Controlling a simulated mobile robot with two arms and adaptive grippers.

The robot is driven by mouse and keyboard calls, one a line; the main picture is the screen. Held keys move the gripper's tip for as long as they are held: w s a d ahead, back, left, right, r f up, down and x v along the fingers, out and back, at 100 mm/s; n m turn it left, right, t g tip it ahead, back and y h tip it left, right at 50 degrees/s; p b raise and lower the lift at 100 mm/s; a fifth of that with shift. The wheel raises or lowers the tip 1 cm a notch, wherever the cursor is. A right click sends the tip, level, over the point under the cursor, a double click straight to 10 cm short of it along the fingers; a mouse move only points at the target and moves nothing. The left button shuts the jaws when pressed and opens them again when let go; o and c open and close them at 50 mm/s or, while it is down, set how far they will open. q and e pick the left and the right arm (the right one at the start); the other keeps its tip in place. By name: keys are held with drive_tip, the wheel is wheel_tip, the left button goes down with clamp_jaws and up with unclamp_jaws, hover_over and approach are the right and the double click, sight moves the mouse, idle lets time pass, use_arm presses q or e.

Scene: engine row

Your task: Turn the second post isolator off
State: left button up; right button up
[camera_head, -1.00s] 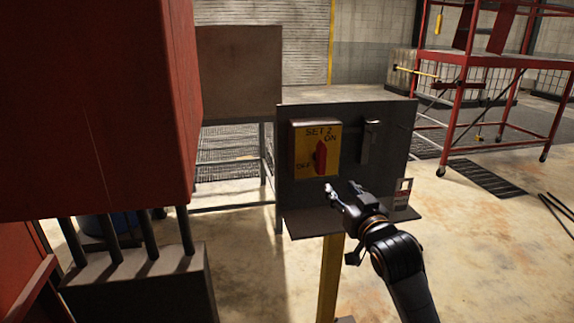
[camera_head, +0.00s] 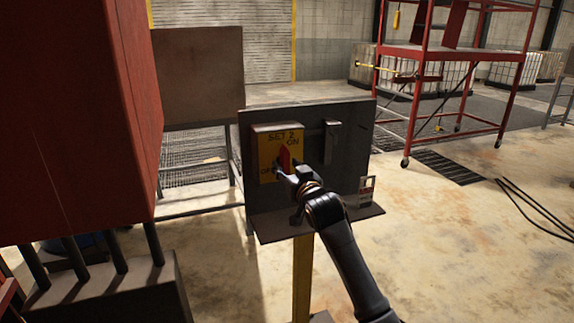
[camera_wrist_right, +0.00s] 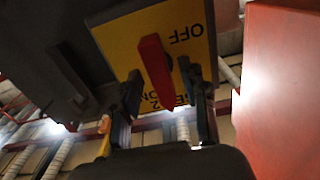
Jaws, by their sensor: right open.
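The isolator is a yellow-faced box (camera_head: 265,150) marked SET 2, ON and OFF, on a dark upright panel (camera_head: 350,150). Its red handle (camera_head: 285,157) stands nearly upright, with its upper end towards ON. My right gripper (camera_head: 284,176) is in front of the handle's lower part and hides some of the face. In the right wrist view the face (camera_wrist_right: 120,35) appears upside down. There the open fingers of the right gripper (camera_wrist_right: 159,80) lie on either side of the red handle (camera_wrist_right: 153,60); contact cannot be told. My left gripper is not in view.
A shelf (camera_head: 345,218) juts out below the panel, with a small tag (camera_head: 367,190) above its right end. A grey bracket (camera_head: 331,142) sits right of the isolator. A large red cabinet (camera_head: 75,120) stands close on the left. Floor to the right is mostly clear.

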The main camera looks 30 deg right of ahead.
drive_tip(key=shift+w, duration=0.2)
clamp_jaws()
idle(0.3)
drive_tip(key=n+p, duration=0.2)
drive_tip(key=n, duration=0.1)
drive_tip(key=shift+r+n, duration=0.15)
drive_tip(key=shift+n, duration=0.15)
drive_tip(key=n+p, duration=0.2)
drive_tip(key=n, duration=0.2)
drive_tip(key=shift+n+p, duration=0.3)
drive_tip(key=shift+p, duration=0.1)
drive_tip(key=n+p, duration=0.2)
drive_tip(key=n, duration=0.3)
drive_tip(key=shift+n+p, duration=0.95)
drive_tip(key=shift+n, duration=1.45)
drive_tip(key=shift+f, duration=0.2)
